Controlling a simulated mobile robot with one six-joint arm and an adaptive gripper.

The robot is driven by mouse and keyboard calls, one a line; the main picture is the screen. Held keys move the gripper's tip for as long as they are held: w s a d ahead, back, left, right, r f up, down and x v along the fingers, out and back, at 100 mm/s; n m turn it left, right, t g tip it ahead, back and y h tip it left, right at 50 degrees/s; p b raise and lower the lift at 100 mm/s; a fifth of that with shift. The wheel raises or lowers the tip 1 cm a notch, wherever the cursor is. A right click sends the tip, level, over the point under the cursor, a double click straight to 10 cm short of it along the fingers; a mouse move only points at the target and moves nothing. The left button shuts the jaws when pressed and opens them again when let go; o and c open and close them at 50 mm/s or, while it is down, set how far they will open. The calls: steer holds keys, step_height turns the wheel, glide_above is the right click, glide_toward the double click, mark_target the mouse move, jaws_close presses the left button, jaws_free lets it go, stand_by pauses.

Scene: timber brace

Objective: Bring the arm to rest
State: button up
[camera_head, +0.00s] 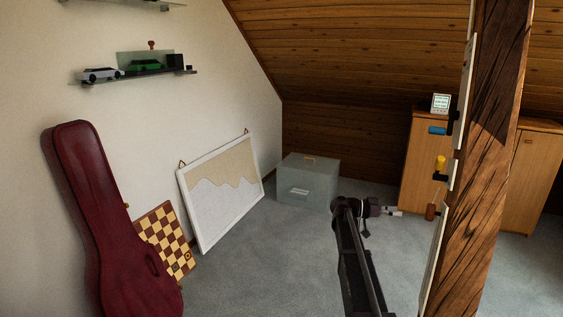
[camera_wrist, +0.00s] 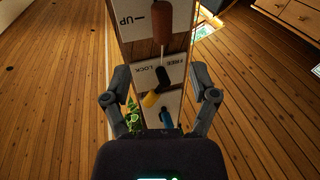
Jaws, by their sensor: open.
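My gripper (camera_wrist: 165,121) is open, with its two fingers spread apart and nothing between them touching either finger. In the wrist view a timber brace with white panels shows ahead, upside down, with labels reading UP, FREE and LOCK. In the head view the timber brace (camera_head: 486,170) stands at the right. My arm is left of the brace, with the gripper near the brown handle.
A red instrument case (camera_head: 95,220), a checkered board (camera_head: 165,240) and a framed board (camera_head: 222,190) lean at the left wall. A grey box (camera_head: 308,182) stands at the back. Wooden cabinets (camera_head: 424,165) stand behind the brace. Carpet (camera_head: 260,270) is clear left of my arm.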

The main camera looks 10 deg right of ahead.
steer(key=s+a+f+n+t+y, duration=0.4)
steer(key=s+a+f+n+y, duration=0.55)
steer(key=s+a+f, duration=0.45)
steer(key=s+a+f+n+t+y, duration=0.15)
steer(key=s+a+n+y, duration=0.3)
steer(key=a, duration=0.45)
steer(key=s+a+f+n+g+y, duration=0.1)
steer(key=s+a+f+n+y, duration=0.2)
steer(key=s+a, duration=0.5)
step_height(320, 180, up, 29)
steer(key=w+a+p, duration=0.1)
steer(key=p, duration=2.7)
steer(key=shift+w+a+f+n+p, duration=0.15)
steer(key=shift+w+a+n+p, duration=0.05)
steer(key=shift+w+n+p, duration=0.2)
